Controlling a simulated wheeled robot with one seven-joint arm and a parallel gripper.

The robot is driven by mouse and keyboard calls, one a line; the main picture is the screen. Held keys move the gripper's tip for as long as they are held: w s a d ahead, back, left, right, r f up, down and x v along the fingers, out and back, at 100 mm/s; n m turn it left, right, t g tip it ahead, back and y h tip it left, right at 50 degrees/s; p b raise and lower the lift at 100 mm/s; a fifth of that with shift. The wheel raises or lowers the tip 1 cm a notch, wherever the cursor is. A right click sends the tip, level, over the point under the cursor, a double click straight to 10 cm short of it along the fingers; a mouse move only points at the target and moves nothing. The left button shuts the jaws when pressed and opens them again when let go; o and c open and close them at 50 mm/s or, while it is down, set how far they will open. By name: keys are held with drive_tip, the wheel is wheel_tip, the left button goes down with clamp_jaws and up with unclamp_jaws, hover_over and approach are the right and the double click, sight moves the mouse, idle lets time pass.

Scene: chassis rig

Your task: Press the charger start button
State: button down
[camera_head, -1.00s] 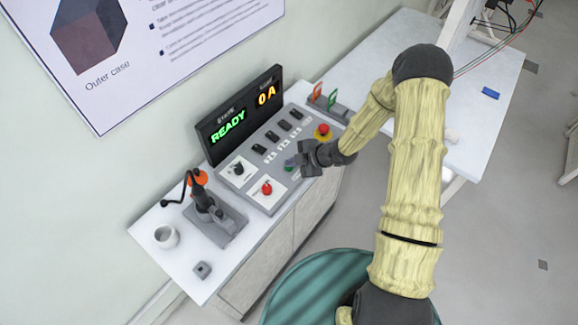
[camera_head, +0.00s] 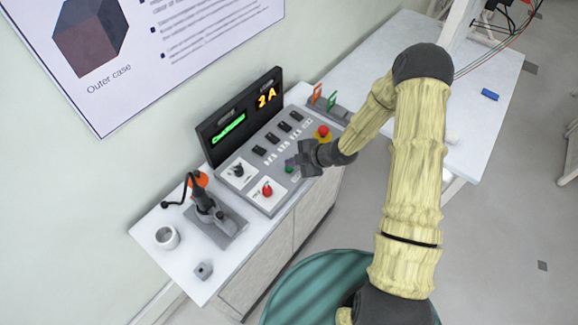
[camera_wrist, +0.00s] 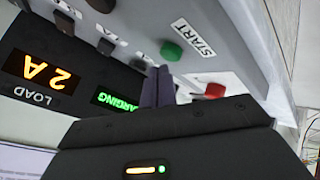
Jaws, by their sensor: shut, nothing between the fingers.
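The green start button (camera_wrist: 171,51) sits on the grey control panel beside a START label (camera_wrist: 194,37) in the wrist view. In the head view the green button (camera_head: 289,169) shows just left of my gripper (camera_head: 296,160). My gripper is shut and empty, and its fingertips (camera_wrist: 158,85) are close to the green button; whether they touch it I cannot tell. The panel's display (camera_head: 240,115) shows green text and an orange "2 A". In the wrist view the display (camera_wrist: 45,80) reads "2 A" over LOAD, with "...ARGING" in green.
A red button (camera_wrist: 215,90) is near the start button. A red knob (camera_head: 267,189), a black knob (camera_head: 238,170) and a red emergency button (camera_head: 323,131) are on the panel. A tool on a stand (camera_head: 208,210) and a white cup (camera_head: 167,237) stand to the left.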

sight(293, 169)
drive_tip(key=shift+r, duration=0.25)
drive_tip(key=shift+r+p, duration=1.9)
drive_tip(key=shift+r, duration=0.6)
drive_tip(key=shift+f, duration=0.1)
